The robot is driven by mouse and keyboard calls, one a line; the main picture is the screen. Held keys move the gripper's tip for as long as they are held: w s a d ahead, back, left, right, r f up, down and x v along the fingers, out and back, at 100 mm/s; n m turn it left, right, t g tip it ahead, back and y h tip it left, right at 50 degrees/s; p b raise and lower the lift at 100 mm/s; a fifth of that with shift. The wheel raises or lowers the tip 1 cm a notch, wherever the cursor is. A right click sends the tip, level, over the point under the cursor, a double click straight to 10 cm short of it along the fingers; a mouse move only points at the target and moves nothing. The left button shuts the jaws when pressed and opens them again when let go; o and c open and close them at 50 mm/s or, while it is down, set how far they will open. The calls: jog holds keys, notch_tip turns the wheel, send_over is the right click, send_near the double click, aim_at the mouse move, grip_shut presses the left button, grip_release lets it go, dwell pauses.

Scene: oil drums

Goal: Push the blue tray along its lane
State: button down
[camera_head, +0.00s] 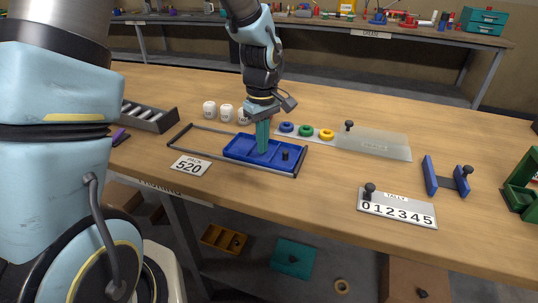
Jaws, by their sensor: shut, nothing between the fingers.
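The blue tray (239,152) lies on the wooden workbench, inside a lane framed by dark rails (204,126). It sits toward the right end of the lane, with bare bench between the rails to its left. A small dark knob (285,155) stands at the tray's right part. My gripper (262,150) points straight down with its teal fingers shut and empty. The fingertips are at the tray, in or just over its middle. I cannot tell whether they touch it. My fingers hide part of the tray's back wall and floor.
Blue, green and yellow rings (306,131) lie on a plate to the right. A tally board (397,208) and blue upright plates (445,176) are farther right. A slotted rack (148,116) is left.

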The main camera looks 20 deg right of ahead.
aim_at(224, 145)
jog(key=shift+f, duration=0.25)
jog(key=shift+r, duration=0.25)
dwell(0.6)
jog(key=shift+w+a+p, duration=0.5)
jog(key=shift+w+a, duration=0.75)
jog(key=shift+a, duration=0.1)
jog(key=shift+w+a+p, duration=0.4)
jog(key=shift+w+a, duration=0.9)
jog(key=shift+a, duration=0.1)
jog(key=shift+w+a, duration=0.1)
jog(key=shift+w+a+p, duration=0.35)
jog(key=shift+w+a, duration=0.8)
jog(key=shift+a, duration=0.1)
jog(key=shift+w+a, duration=0.15)
